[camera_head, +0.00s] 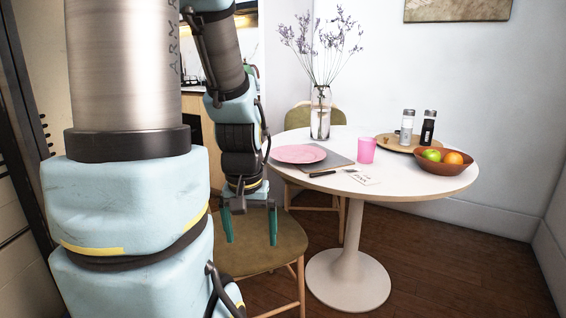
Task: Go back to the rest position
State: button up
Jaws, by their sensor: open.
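My gripper (250,228) hangs at the end of my light-blue arm, left of the middle of the picture. Its two teal fingers point down and stand apart, with nothing between them. It shows in front of the olive seat of the near chair (268,250), to the left of the round white table (425,188). My own arm links fill much of the left side and hide what lies behind them.
On the table are a pink plate (298,153), a pink cup (366,150), a vase (320,115) with dried flowers, a wooden tray (388,142) with two shakers, and a fruit bowl (445,167). A second chair (298,116) stands behind. Floor (460,260) is clear at right.

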notch_tip(320, 180, up, 17)
jog(key=p, duration=1.4)
jog(key=shift+p, duration=0.35)
